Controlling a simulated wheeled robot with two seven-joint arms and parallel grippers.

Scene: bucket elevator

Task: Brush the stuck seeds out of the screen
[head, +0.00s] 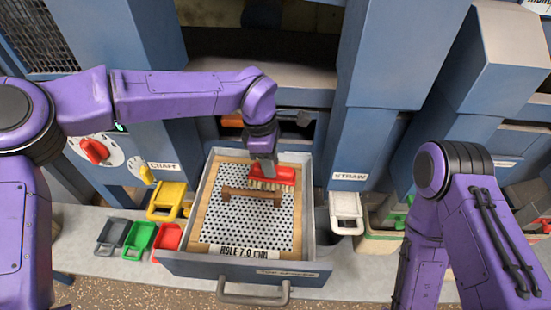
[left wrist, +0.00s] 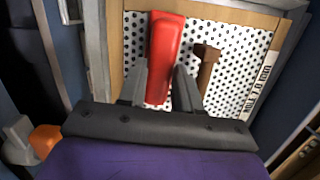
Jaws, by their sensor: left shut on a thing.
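The screen (head: 225,219) is a white perforated sheet in a wooden frame, lying in an open grey-blue drawer (head: 202,264). A brown bar handle (head: 238,193) crosses it. The brush (head: 284,173) has a red back and pale bristles pointing down at the far right part of the screen. My left gripper (head: 267,170) is shut on the brush from above. In the left wrist view the red brush (left wrist: 166,40) sits between the fingers (left wrist: 161,90), beside the brown handle (left wrist: 207,66). I cannot tell whether the bristles touch the sheet. Stuck seeds cannot be told from the dark holes.
Grey, green and red scoop-like pieces (head: 141,238) lie left of the drawer. A yellow piece (head: 168,199) stands under the CHAFF label, and a white one (head: 346,210) under STRAW. Blue machine housings (head: 375,70) flank the drawer. My right arm is at the right, its gripper out of view.

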